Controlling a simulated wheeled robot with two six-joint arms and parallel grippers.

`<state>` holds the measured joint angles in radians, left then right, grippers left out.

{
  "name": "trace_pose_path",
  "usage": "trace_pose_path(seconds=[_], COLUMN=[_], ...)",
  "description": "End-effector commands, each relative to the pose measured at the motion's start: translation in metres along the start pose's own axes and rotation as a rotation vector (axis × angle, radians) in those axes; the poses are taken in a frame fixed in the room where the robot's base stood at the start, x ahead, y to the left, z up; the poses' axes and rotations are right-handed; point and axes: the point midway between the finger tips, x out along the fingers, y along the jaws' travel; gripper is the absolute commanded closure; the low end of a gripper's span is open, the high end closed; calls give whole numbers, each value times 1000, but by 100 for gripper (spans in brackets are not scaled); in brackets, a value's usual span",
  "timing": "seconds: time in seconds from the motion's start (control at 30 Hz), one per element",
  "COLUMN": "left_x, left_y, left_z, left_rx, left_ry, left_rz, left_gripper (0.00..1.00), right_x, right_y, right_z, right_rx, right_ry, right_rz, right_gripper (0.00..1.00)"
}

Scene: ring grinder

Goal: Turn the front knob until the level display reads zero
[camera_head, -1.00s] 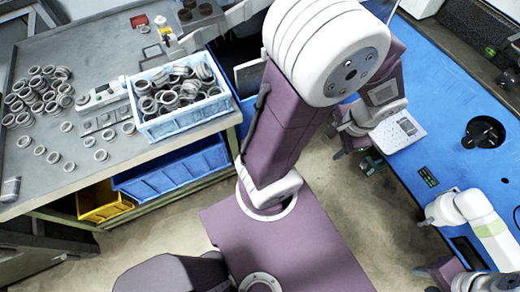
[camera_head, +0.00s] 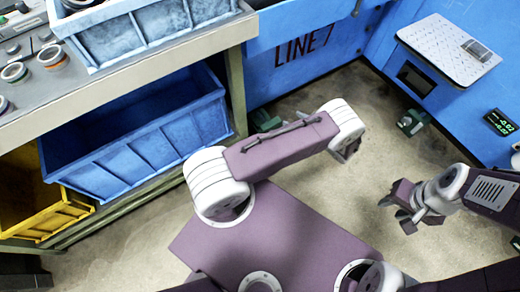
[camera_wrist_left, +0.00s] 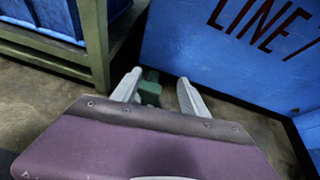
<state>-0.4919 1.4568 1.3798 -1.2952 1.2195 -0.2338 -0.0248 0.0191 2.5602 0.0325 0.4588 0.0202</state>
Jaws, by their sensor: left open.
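The level display (camera_head: 500,122) is a small black panel with green digits on the blue machine at the far right in the head view; the two lines look like small negative values, hard to read. A green foot-like part (camera_head: 411,122), possibly a knob, stands by the machine's base. Another green part (camera_head: 266,120) is near the LINE 7 panel; a green part (camera_wrist_left: 150,90) shows beyond my fingers in the left wrist view. My left gripper (camera_wrist_left: 159,77) is open and empty, mostly hidden by its arm in the head view. My right gripper (camera_head: 402,212) hangs above the floor, apart from the green parts.
The blue LINE 7 panel (camera_head: 305,55) stands behind my left arm. A bench at left holds a blue crate (camera_head: 145,30), with blue (camera_head: 140,140) and yellow (camera_head: 35,205) bins below. A white plate (camera_head: 450,48) lies on the machine. Floor between is clear.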

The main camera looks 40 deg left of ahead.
Motion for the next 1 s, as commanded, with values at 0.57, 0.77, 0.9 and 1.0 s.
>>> trace_pose_path(seconds=[0.57,0.77,0.9,1.0], left_x=[48,92,116,124], left_y=[52,51,50,49], left_z=[-142,-144,-142,-139], left_rx=[170,167,167,168], left_ry=[-26,-25,-25,-25], left_rz=[-24,-21,-23,-24], left_gripper=[48,48,48,48], right_x=[101,130,144,149], right_y=[2,2,3,3], right_z=[10,13,15,15], right_rx=[0,0,0,0], right_ry=[1,1,0,0], right_rz=[0,0,0,0], right_gripper=[64,64,64,64])
